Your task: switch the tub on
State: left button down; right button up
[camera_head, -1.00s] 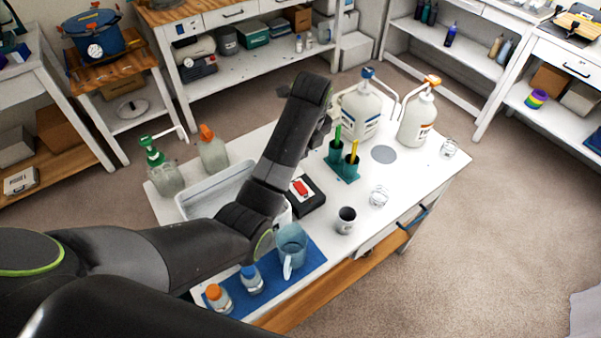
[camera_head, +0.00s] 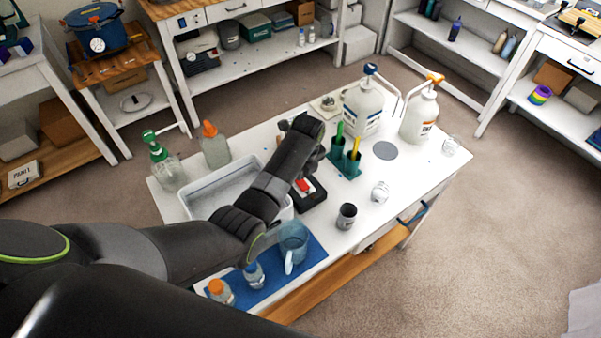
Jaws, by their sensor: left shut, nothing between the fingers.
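The tub (camera_head: 190,205) is a white rectangular basin on the white table, partly hidden by my left arm. Beside it, to its right, lies a black box with a red switch (camera_head: 304,186) on top. My left arm reaches across the tub. Its gripper (camera_head: 315,160) is by the far side of the black box, mostly hidden by the wrist; it is shut and empty. I cannot tell whether the fingers touch the box or which way the switch is set. My right gripper is not in view.
A green holder (camera_head: 345,168), a dark cup (camera_head: 346,216) and a clear cup (camera_head: 380,191) stand right of the box. Large pump bottles (camera_head: 364,108) stand behind. A jug (camera_head: 293,240) and small bottles (camera_head: 253,275) stand on a blue mat (camera_head: 312,257) in front.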

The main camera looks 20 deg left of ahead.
pick_arm(q)
jog(key=shift+f, duration=0.65)
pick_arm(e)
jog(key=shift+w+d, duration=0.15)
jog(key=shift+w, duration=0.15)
pick_arm(q)
jog(key=shift+w+a, duration=0.1)
